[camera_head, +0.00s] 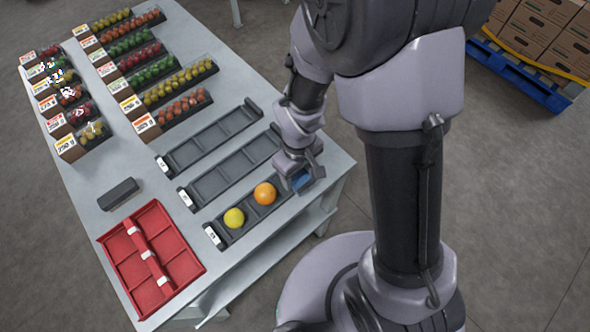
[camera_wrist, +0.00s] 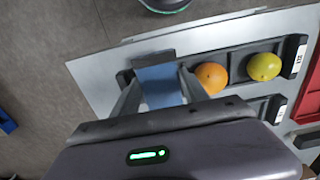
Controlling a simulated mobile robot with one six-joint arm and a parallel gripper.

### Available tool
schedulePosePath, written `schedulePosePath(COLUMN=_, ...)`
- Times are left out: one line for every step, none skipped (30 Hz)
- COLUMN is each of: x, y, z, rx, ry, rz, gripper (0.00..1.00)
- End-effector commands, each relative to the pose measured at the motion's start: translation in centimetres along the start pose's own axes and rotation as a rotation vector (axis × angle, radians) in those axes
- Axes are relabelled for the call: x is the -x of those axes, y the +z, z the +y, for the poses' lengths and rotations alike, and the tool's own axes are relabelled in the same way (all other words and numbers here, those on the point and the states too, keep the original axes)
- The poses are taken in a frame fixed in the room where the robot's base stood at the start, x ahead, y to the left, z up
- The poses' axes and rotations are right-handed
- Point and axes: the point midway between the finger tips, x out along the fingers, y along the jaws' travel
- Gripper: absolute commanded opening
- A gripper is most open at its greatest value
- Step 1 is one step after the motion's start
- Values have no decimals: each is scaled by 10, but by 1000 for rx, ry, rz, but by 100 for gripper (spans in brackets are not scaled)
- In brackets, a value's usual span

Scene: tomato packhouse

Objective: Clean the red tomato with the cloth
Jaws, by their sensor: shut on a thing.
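My gripper (camera_head: 301,183) is shut on a blue cloth (camera_wrist: 160,86) at the right end of the front dark tray (camera_head: 227,236). The cloth fills the space between the fingers and shows only as a small blue patch in the head view (camera_head: 303,180). An orange tomato (camera_head: 265,194) and a yellow tomato (camera_head: 234,218) sit in the tray to the left of the gripper; both show in the wrist view, the orange one (camera_wrist: 211,77) nearer the fingers. No loose red tomato is visible in the tray; the spot under the cloth is hidden.
Two empty dark trays (camera_head: 209,141) (camera_head: 233,171) lie behind the front one. A red divided crate (camera_head: 198,262) and a small dark block (camera_head: 118,194) lie at the left. Labelled punnets of tomatoes (camera_head: 181,84) stand farther back. The table's right edge is close to the gripper.

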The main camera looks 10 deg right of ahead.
Motion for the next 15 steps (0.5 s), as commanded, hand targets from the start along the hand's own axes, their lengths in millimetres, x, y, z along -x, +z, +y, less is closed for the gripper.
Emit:
schedulePosePath(x=0, y=0, z=0, rx=0, ry=0, rz=0, gripper=8)
schedulePosePath(x=0, y=0, z=0, rx=0, ry=0, rz=0, gripper=8)
schedulePosePath(x=0, y=0, z=0, rx=0, ry=0, rz=0, gripper=8)
schedulePosePath(x=0, y=-1, z=0, rx=0, ry=0, rz=0, gripper=8)
schedulePosePath(x=0, y=-2, z=0, rx=0, ry=0, rz=1, gripper=8)
schedulePosePath(x=0, y=-4, z=0, rx=1, ry=0, rz=1, gripper=8)
schedulePosePath(x=0, y=-6, z=0, rx=1, ry=1, rz=1, gripper=8)
schedulePosePath(x=0, y=-8, z=0, rx=1, ry=0, rz=1, gripper=8)
schedulePosePath(x=0, y=-11, z=0, rx=1, ry=0, rz=0, gripper=8)
schedulePosePath(x=0, y=-13, z=0, rx=1, ry=0, rz=0, gripper=8)
schedulePosePath(x=0, y=-15, z=0, rx=1, ry=0, rz=0, gripper=8)
schedulePosePath(x=0, y=-18, z=0, rx=1, ry=0, rz=0, gripper=8)
schedulePosePath(x=0, y=-20, z=0, rx=1, ry=0, rz=0, gripper=8)
schedulePosePath(x=0, y=-23, z=0, rx=1, ry=1, rz=1, gripper=8)
schedulePosePath(x=0, y=-25, z=0, rx=1, ry=0, rz=1, gripper=8)
